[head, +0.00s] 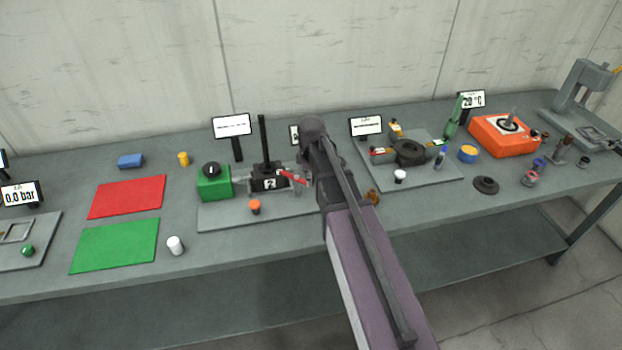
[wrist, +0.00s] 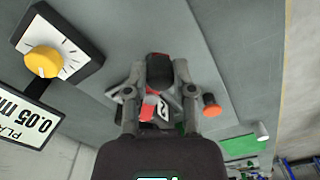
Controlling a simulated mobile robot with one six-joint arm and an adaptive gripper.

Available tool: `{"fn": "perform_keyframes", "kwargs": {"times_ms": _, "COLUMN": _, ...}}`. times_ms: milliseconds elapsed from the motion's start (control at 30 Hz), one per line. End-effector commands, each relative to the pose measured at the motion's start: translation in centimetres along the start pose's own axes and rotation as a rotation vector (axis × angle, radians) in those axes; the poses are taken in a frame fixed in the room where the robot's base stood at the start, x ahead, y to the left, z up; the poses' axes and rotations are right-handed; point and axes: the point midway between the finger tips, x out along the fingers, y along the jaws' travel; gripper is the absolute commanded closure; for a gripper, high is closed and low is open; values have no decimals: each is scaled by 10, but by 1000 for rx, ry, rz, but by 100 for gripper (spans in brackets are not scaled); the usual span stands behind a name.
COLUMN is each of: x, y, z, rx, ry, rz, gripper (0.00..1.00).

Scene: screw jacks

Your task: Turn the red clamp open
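The red clamp (head: 293,176) shows in the head view as a small red lever at the right side of a black jack device (head: 268,184) marked "2". In the wrist view, part of the red clamp (wrist: 148,108) shows between and beyond my fingers, beside the white "2" label. My gripper (wrist: 159,75) has its two grey fingers spread, with a dark upright part of the device seen between them. I cannot tell whether either finger touches anything.
A green block (head: 214,184) with a black knob stands left of the device, and an orange knob (head: 255,206) is in front. A yellow dial (wrist: 43,62) and a display (wrist: 28,112) are close in the wrist view. A second grey plate (head: 430,178) lies to the right.

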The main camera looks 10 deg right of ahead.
Motion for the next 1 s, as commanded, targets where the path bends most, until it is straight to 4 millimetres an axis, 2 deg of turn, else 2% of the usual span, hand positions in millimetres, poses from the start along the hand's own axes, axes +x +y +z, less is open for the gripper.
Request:
{"fn": "perform_keyframes", "kwargs": {"times_ms": 267, "x": 0, "y": -1, "z": 0, "rx": 9, "ry": 0, "rz": -1, "gripper": 100}}
{"fn": "perform_keyframes", "kwargs": {"times_ms": 567, "x": 0, "y": -7, "z": -2, "rx": 100, "ry": 0, "rz": -1, "gripper": 100}}
{"fn": "perform_keyframes", "kwargs": {"times_ms": 1000, "x": 0, "y": -24, "z": -12, "rx": 448, "ry": 0, "rz": -1, "gripper": 100}}
